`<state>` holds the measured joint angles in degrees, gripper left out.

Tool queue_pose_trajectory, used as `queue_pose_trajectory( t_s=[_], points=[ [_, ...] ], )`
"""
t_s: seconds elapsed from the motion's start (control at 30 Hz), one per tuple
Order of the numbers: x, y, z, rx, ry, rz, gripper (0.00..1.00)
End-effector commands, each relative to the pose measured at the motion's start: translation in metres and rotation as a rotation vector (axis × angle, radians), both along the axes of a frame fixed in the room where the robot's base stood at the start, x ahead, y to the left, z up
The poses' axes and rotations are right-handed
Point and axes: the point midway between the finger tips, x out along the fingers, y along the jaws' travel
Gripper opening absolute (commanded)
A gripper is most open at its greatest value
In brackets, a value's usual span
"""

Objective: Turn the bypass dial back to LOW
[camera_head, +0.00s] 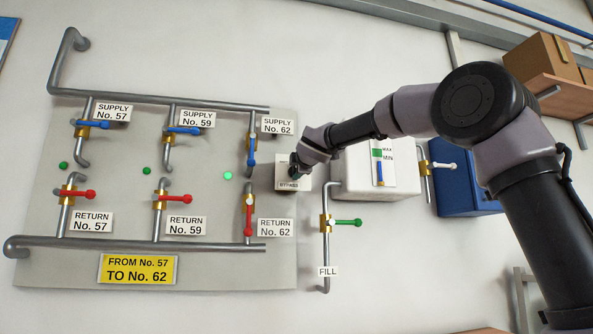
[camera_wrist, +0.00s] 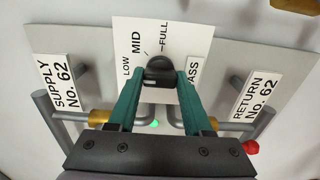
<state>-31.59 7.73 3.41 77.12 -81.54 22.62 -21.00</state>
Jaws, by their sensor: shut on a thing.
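The bypass dial (camera_wrist: 159,64) is a small black knob on a white plate (camera_wrist: 127,28) printed LOW, MID and FULL. In the wrist view my gripper (camera_wrist: 161,78) has its two green fingers on either side of the knob, closed on it. Which mark the dial points to cannot be told, as the fingers and the knob's angle hide its pointer. In the head view the white BYPASS plate (camera_head: 282,184) is at the right edge of the grey panel, and my gripper (camera_head: 293,170) covers the dial there.
Pipes with blue-handled supply valves (camera_head: 184,130) and red-handled return valves (camera_head: 173,198) fill the grey panel (camera_head: 215,272) to the left. Right of the dial are a white tank (camera_head: 350,172) with a MAX/MIN gauge and a green-handled fill valve (camera_head: 345,223).

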Motion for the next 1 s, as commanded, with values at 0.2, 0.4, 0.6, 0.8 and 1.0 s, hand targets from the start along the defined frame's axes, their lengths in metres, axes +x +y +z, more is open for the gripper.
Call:
queue_pose_trajectory(
  t_s=[0.2,0.4,0.6,0.8,1.0],
  points=[
    [0.000,0.001,-0.002,-0.005,0.002,0.001,0.00],
    [0.000,0.001,-0.002,-0.005,0.002,0.001,0.58],
    [0.000,0.001,-0.001,-0.004,0.001,0.001,0.80],
    [-0.002,0.000,0.000,-0.004,0.000,0.000,0.80],
    [-0.026,-0.007,0.000,-0.004,-0.001,0.001,0.80]
  ],
)
